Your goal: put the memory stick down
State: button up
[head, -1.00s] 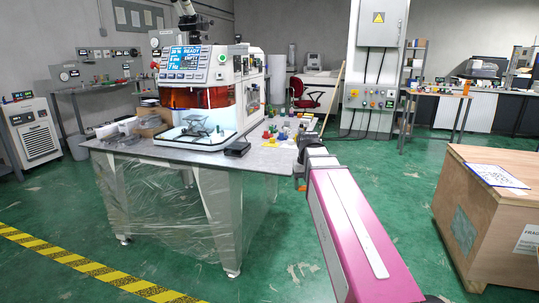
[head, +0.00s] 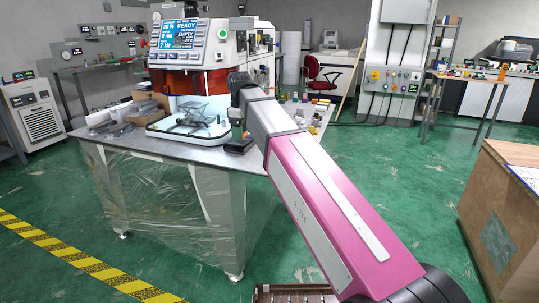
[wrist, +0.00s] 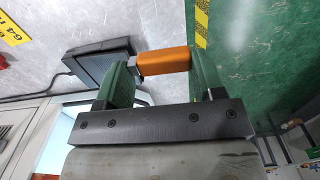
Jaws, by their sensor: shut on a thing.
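The memory stick (wrist: 165,61) is an orange block with a small metallic end. My gripper (wrist: 162,70) is shut on it, one green finger at each end, in the wrist view. In the head view my gripper (head: 243,133) is at the front right part of the grey table (head: 150,147), in front of the machine (head: 185,50). A black box (wrist: 100,80) lies on the table to the left of the stick in the wrist view. The gap between stick and tabletop cannot be judged. The fingers are mostly hidden in the head view.
The machine's screen (head: 172,34) reads READY and EMPTY. Grey parts (head: 105,125) and a cardboard box (head: 150,101) stand at the table's left. Small coloured items lie on the right side. A wooden crate (head: 500,225) stands at the right, with open green floor between.

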jog(key=shift+w+f, duration=0.1)
jog(key=shift+w, duration=0.1)
jog(key=w+d+f, duration=0.2)
jog(key=d, duration=0.1)
jog(key=w+d+f, duration=0.2)
jog(key=d, duration=0.1)
jog(key=w+d+f, duration=0.1)
jog(key=d+f, duration=0.1)
jog(key=d, duration=0.1)
jog(key=shift+w+d+f, duration=0.2)
jog(key=shift+w+f, duration=0.1)
jog(key=shift+w, duration=0.1)
jog(key=shift+f, duration=2)
jog(key=shift+f, duration=0.5)
jog(key=o, duration=1)
jog(key=shift+c, duration=0.2)
notch_tip(320, 180, up, 13)
